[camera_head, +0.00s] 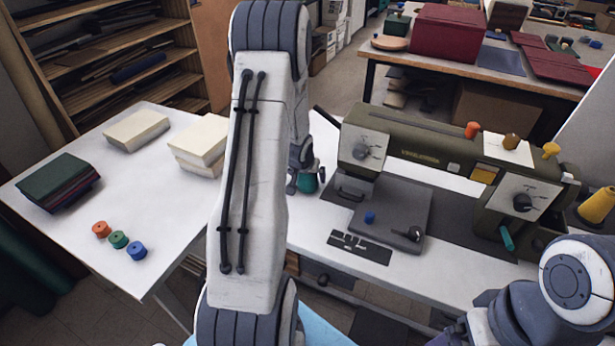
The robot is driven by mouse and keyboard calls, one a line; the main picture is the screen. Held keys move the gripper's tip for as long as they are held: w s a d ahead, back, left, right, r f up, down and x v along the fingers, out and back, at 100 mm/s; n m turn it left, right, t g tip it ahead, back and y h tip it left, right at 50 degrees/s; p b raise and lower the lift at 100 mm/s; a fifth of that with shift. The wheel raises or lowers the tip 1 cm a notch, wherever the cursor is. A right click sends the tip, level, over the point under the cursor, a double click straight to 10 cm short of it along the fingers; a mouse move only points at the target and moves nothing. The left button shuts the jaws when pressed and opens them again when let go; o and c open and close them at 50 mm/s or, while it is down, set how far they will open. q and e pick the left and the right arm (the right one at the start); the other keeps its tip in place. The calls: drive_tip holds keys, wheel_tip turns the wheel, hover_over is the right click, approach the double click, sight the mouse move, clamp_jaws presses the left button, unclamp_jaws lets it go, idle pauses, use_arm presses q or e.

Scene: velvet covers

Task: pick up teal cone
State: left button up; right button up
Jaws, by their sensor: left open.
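The teal cone (309,183) stands on the white table just left of the olive sewing machine. My left arm and gripper hide part of it. My left gripper (304,176) is open, low and right at the teal cone, with dark fingers showing beside it. I cannot tell whether the fingers touch the cone. My right arm shows at the lower right, but its gripper is not in view.
The olive machine (432,150) stands close on the right, with a yellow cone (597,206) beyond it. Cream paper blocks (137,130), dark cloths (57,181) and small spools (119,239) lie on the left table (75,240).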

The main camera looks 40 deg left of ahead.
use_arm(q)
drive_tip(key=c, duration=1.2)
drive_tip(key=shift+c, duration=0.5)
drive_tip(key=shift+r, duration=0.15)
